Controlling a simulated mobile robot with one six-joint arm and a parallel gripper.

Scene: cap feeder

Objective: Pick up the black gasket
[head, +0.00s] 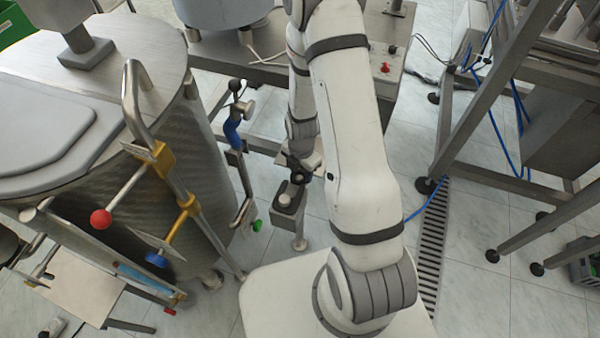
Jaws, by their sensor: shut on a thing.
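My gripper (284,218) hangs at the end of my folded arm, left of the arm's long white link, above the tiled floor. It is small and dark in the head view, and its fingertips are hard to make out. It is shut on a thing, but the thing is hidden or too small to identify. I cannot make out the black gasket anywhere in this view.
A large steel vessel (160,190) with pipes, a red knob (101,219) and a blue knob (156,260) stands close on the left. A metal frame (500,90) stands at right. A floor drain (432,250) runs through open tiles.

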